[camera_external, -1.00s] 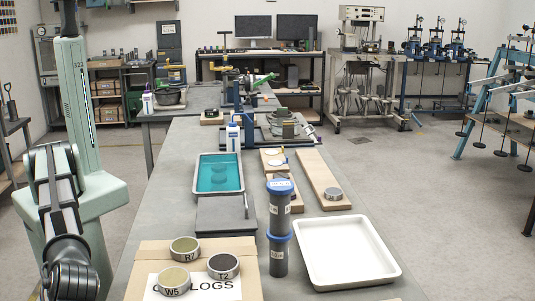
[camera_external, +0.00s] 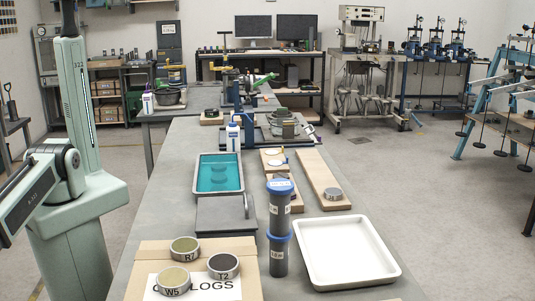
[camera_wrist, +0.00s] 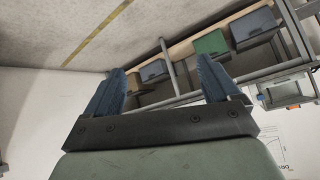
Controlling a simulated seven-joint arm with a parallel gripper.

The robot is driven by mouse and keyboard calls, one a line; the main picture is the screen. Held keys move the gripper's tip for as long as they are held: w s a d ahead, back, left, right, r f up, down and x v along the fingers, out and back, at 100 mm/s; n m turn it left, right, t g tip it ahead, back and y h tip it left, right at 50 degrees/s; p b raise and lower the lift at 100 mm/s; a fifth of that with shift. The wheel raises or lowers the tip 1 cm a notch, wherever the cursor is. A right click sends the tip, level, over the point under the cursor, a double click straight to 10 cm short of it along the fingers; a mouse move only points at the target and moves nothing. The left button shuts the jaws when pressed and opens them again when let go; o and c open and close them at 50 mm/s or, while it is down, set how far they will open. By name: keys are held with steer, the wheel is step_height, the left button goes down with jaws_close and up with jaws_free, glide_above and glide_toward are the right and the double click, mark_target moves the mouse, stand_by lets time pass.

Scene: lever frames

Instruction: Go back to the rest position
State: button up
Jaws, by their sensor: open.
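My gripper (camera_wrist: 160,88) shows in the wrist view with its two blue-grey fingers spread apart and nothing between them. Behind the fingers are floor, wall and a shelf rack with bins, seen tilted. In the external view my arm is at the left edge, beside its pale green column and off the bench. The gripper itself is outside that view. The workbench (camera_external: 150,215) stands to the right of my arm.
Three labelled rings, R7 (camera_external: 185,249), T2 (camera_external: 223,266) and W5 (camera_external: 173,281), sit on a cardboard box at the bench front. A teal-filled tray (camera_external: 219,158), a dark blue-capped cylinder (camera_external: 279,225) and a white tray (camera_external: 305,262) are also on the bench.

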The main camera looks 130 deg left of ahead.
steer(key=s+f+m+g+y, duration=0.1)
steer(key=s+f+m, duration=0.1)
steer(key=s+f, duration=0.4)
steer(key=s+f+m+g+y, duration=0.1)
steer(key=s+f, duration=0.4)
steer(key=s, duration=0.4)
steer(key=w+a+f+n+g+y, duration=0.1)
steer(key=w+a+f+n+y, duration=0.15)
steer(key=a+f, duration=0.7)
steer(key=w+a+f+n+y, duration=0.1)
steer(key=w+a+f+n, duration=0.15)
steer(key=a, duration=1.45)
steer(key=w+a+f+n+g+y, duration=0.1)
steer(key=w+a+f+n+y, duration=0.3)
steer(key=a, duration=1)
steer(key=s+a+f+n+g, duration=0.2)
steer(key=s+a+n+g, duration=0.1)
steer(key=s+a, duration=0.8)
steer(key=s+a+f+n+g+h, duration=0.1)
steer(key=s+a+n+g, duration=0.3)
steer(key=s+a, duration=0.8)
steer(key=a+f+n, duration=0.1)
steer(key=a, duration=0.5)
steer(key=shift+a, duration=0.35)
steer(key=shift+s+h, duration=0.1)
steer(key=shift+h, duration=0.15)
